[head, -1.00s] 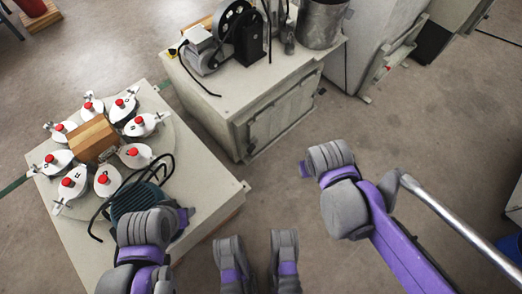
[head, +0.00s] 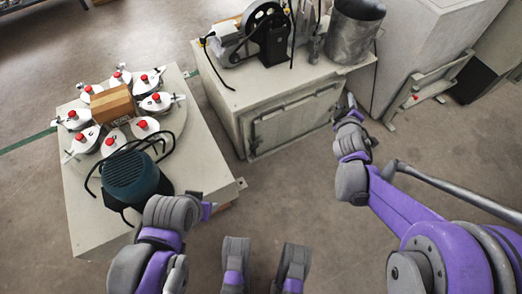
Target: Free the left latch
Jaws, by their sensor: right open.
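The pale cabinet (head: 235,123) has a framed front door panel (head: 297,118). A dark upright piece at the door's left edge (head: 252,138) looks like the left latch; it is too small to tell its position. The door's right edge is partly hidden by my right gripper. My right gripper (head: 346,106) is open, with its dark fingers close to the cabinet's right front corner, well right of the left latch. I cannot tell whether it touches the cabinet.
A motor with a flywheel (head: 264,30) and a metal bucket (head: 356,25) stand on the cabinet.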

